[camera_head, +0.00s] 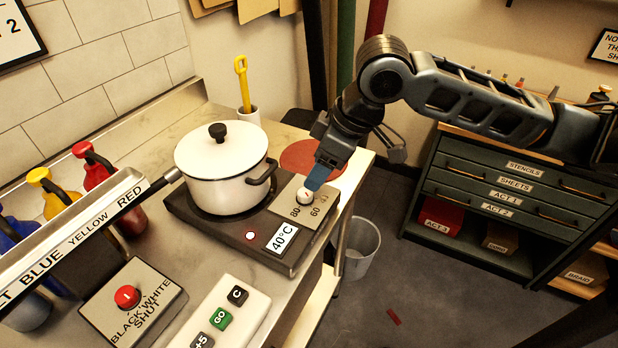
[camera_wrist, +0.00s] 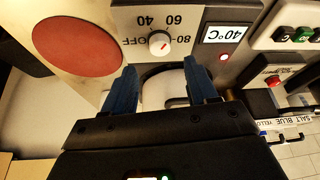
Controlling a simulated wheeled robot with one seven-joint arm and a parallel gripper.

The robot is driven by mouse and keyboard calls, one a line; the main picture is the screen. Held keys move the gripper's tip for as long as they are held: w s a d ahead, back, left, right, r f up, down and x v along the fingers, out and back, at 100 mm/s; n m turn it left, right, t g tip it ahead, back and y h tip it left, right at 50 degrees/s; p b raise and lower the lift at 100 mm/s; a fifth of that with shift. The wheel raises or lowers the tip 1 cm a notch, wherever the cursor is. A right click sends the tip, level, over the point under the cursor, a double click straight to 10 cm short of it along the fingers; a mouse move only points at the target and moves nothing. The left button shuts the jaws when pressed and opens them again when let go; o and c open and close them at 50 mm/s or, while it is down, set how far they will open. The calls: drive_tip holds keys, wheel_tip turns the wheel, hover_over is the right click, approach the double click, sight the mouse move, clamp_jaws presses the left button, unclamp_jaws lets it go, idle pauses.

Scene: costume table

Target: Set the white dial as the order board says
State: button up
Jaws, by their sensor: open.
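The white dial (camera_head: 305,196) is on a beige plate at the right of the hotplate (camera_head: 250,236). In the wrist view the dial (camera_wrist: 160,43) has a small red mark, and labels 40, 60, 80 and OFF surround it. I cannot tell exactly where the mark points. The hotplate's display (camera_head: 281,238) reads 40°C, and a red light glows beside it. My gripper (camera_wrist: 160,66) is open and empty, its blue fingers just short of the dial, one to each side. In the head view my gripper (camera_head: 317,180) is right behind the dial. No order text is readable.
A white lidded pot (camera_head: 222,170) stands on the hotplate, its black handle near my gripper. A red disc (camera_head: 312,157) lies behind. A button box (camera_head: 220,318) and a red-knob box (camera_head: 132,305) stand in front. A bin (camera_head: 362,246) stands on the floor at right.

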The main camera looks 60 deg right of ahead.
sight(306, 192)
drive_tip(key=x, duration=0.6)
drive_tip(key=shift+w+f, duration=0.1)
drive_tip(key=shift+f, duration=0.2)
drive_tip(key=shift+c, duration=0.5)
drive_tip(key=c, duration=0.9)
drive_tip(key=shift+c, duration=0.2)
drive_tip(key=shift+n, duration=0.4)
drive_tip(key=o, duration=1)
drive_tip(key=shift+o, duration=0.2)
